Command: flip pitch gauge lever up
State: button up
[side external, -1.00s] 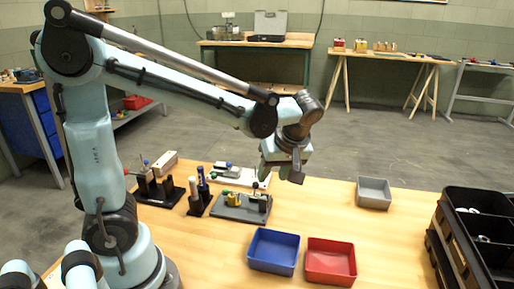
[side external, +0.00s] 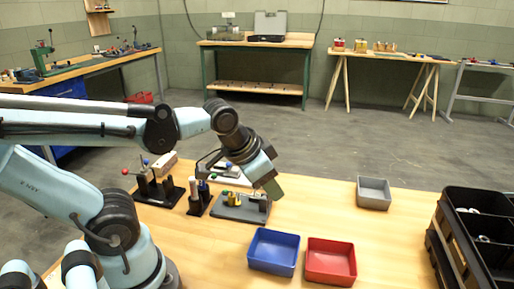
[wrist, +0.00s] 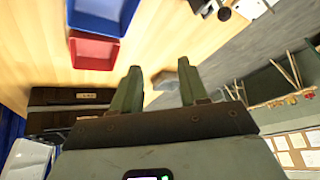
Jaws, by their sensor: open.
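A grey fixture plate (side external: 228,213) with small yellow and green parts and a dark upright sits on the wooden table; I take it for the pitch gauge. Its lever is too small to make out, and my gripper partly hides its right side. My gripper (side external: 275,192) is at the right end of this plate in the side view, tilted downward; I cannot tell whether it touches. In the wrist view my gripper (wrist: 158,82) has its two fingers apart with nothing held between them. The gauge does not show clearly there.
A blue tray (side external: 274,232) and a red tray (side external: 331,244) lie in front, a grey bin (side external: 374,180) to the right, and a black crate (side external: 440,250) at the right edge. Black stands (side external: 160,197) are left of the plate. The table between plate and grey bin is clear.

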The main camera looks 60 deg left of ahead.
jog(key=w+a+r+m+g+y, duration=0.2)
jog(key=w+a+m+g+y, duration=0.25)
jog(key=m+g, duration=0.35)
jog(key=shift+m+t, duration=0.5)
jog(key=shift+m, duration=0.2)
jog(key=x, duration=0.8)
jog(key=a+x, duration=0.1)
jog(key=x, duration=0.3)
jog(key=shift+s+d+r, duration=0.1)
jog(key=shift+s+r, duration=0.15)
jog(key=shift+s, duration=0.1)
grip_shut()
